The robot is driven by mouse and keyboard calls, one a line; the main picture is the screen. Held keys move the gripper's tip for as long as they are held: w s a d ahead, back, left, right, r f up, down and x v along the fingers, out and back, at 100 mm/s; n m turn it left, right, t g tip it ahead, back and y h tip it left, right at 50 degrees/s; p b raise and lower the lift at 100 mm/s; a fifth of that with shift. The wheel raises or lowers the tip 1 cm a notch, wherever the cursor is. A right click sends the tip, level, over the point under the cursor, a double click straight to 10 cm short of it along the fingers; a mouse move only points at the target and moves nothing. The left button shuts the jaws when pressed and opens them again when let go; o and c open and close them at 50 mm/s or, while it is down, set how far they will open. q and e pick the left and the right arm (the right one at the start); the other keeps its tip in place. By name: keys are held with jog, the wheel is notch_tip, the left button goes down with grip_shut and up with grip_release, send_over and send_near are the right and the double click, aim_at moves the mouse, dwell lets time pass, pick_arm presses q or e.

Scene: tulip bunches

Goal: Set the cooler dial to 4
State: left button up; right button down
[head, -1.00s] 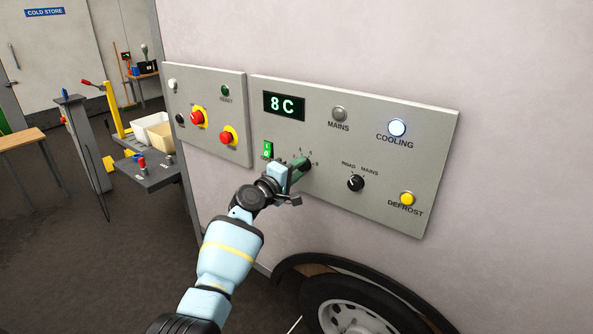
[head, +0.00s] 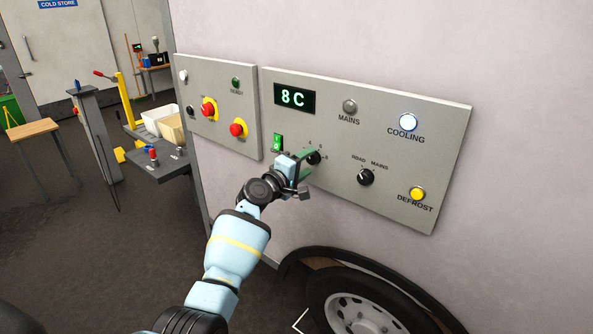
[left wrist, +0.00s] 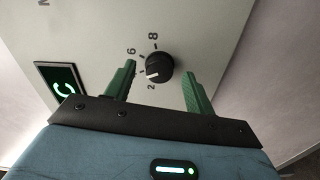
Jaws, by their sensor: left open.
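The cooler dial (head: 314,157) is a black round knob on the grey control panel (head: 400,205). In the left wrist view the dial (left wrist: 159,67) has a white pointer turned to the left, just above the printed 2. The 6 and 8 show further round; the 4 is not visible, probably behind a finger. My left gripper (head: 306,163) is open, its green fingers on either side of the dial with gaps between. It also shows in the left wrist view (left wrist: 158,78). The display (head: 294,96) reads 8 C. My right gripper is not in view.
A road/mains selector (head: 366,177), a lit cooling lamp (head: 408,122), a yellow defrost lamp (head: 417,193) and a green switch (head: 278,143) are nearby. A second panel (head: 222,120) with red buttons is left. A wheel (head: 360,305) is below.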

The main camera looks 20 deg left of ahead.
pick_arm(q)
jog(key=v, duration=0.7)
dwell(0.5)
jog(key=s+f+m+g+y, duration=0.2)
jog(key=s+f+m, duration=0.1)
jog(key=s+f, duration=0.8)
jog(key=s+f+m+g+y, duration=0.1)
jog(key=s+f+m+g, duration=0.15)
jog(key=s+f, duration=0.9)
jog(key=s+d+f+m+g, duration=0.1)
jog(key=s+f+m, duration=0.2)
jog(key=s, duration=0.4)
jog(key=s+d+f+m+g, duration=0.1)
jog(key=s+f+m, duration=0.2)
jog(key=s+f, duration=0.2)
jog(key=s+d+f+m+g+y, duration=0.1)
jog(key=s+f+m, duration=0.2)
jog(key=s, duration=0.7)
jog(key=shift+s+f, duration=0.2)
jog(key=shift+f, duration=0.5)
jog(key=shift+d, duration=0.1)
